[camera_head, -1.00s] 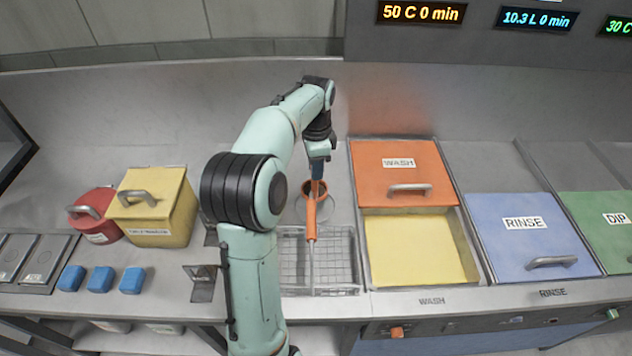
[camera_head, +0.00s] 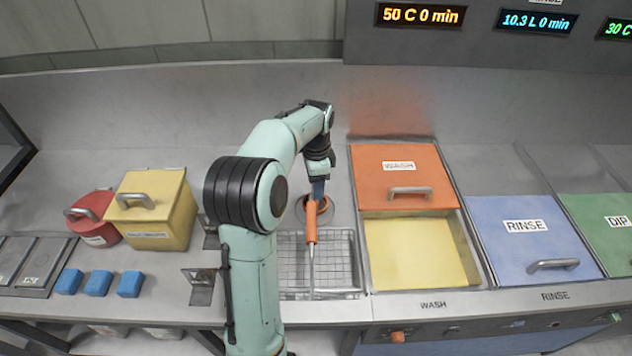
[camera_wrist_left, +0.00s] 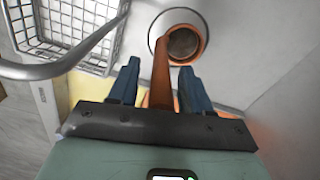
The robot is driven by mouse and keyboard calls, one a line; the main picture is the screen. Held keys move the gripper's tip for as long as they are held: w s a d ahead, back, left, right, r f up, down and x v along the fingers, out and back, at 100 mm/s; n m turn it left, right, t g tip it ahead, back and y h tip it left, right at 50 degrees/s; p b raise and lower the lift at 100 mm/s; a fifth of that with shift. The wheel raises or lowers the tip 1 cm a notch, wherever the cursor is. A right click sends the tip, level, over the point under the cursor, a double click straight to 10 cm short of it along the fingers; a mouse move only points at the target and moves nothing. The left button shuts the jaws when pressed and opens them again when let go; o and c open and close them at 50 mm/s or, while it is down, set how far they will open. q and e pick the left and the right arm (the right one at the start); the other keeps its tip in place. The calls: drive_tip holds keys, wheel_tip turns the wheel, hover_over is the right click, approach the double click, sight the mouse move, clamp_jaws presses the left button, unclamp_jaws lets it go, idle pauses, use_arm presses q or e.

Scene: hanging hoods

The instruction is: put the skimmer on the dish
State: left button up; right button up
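The skimmer has an orange handle (camera_head: 311,222) and a round orange-rimmed bowl, seen clearly in the left wrist view (camera_wrist_left: 203,43). The bowl lies over the round grey dish (camera_head: 343,217), inside its rim in the left wrist view (camera_wrist_left: 152,35). Contact between them looks likely but is not certain. The handle points toward the front, over the wire basket. My left gripper (camera_head: 318,192) is just above the skimmer. Its blue fingers (camera_wrist_left: 160,80) stand apart on either side of the handle, with gaps showing. My right gripper is not in view.
The wire basket (camera_head: 340,275) sits in front of the dish. The orange WASH lid (camera_head: 395,172) and yellow basin (camera_head: 415,250) are at right, then the blue RINSE lid (camera_head: 525,228). A yellow box (camera_head: 160,215), a red pot (camera_head: 88,228) and several blue blocks (camera_head: 98,283) are at left.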

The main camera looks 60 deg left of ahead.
use_arm(q)
drive_tip(key=shift+r, duration=0.15)
wheel_tip(320, 180, up, 11)
drive_tip(key=shift+w+r+p, duration=0.1)
drive_tip(key=shift+r+p, duration=0.1)
drive_tip(key=shift+p, duration=0.8)
drive_tip(key=shift+r, duration=0.35)
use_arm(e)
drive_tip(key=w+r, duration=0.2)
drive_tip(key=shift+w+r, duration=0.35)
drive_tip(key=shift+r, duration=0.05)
